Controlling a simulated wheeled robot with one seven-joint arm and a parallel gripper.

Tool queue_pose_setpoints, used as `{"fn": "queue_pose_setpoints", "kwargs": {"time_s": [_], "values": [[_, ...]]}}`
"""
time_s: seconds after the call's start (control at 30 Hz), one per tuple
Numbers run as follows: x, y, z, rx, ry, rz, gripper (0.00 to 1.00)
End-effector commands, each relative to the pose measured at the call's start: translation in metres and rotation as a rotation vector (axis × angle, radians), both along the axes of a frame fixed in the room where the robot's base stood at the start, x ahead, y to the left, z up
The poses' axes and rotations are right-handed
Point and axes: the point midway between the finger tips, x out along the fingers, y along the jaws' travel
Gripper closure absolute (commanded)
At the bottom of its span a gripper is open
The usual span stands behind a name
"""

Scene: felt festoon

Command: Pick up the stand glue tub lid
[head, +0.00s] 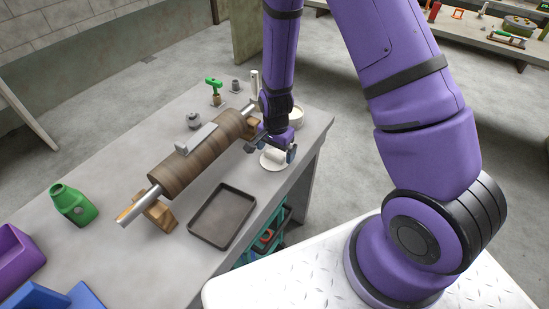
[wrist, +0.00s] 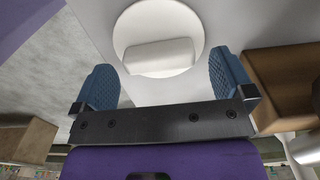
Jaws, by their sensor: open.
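The glue tub lid (head: 270,164) is a round white disc with a raised bar handle. It lies flat on the grey bench, close to the front edge. In the wrist view the lid (wrist: 160,20) sits ahead of my gripper (wrist: 163,75), its handle lying crosswise just beyond the gap between the blue fingertips. My gripper (head: 282,150) is open and empty, directly by the lid, and partly hides it in the head view. A pale round tub (head: 298,117) stands behind my gripper, partly hidden.
A large brown roller (head: 195,155) on wooden stands lies left of the lid. A dark tray (head: 222,216) is nearer on the bench (head: 130,150).

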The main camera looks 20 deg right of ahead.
Motion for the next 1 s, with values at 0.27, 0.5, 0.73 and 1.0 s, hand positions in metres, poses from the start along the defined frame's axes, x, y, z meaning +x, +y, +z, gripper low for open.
{"fn": "queue_pose_setpoints", "kwargs": {"time_s": [0.27,0.5,0.73,1.0], "values": [[0.0002,0.0001,-0.0077,0.001,-0.001,0.0,0.0],[0.0001,0.0001,-0.0076,0.001,-0.001,0.0,0.34],[0.0001,0.0001,-0.0075,0.0,0.0,0.0,0.51],[0.0016,-0.0016,-0.0041,0.0,-0.001,-0.001,0.51]]}}
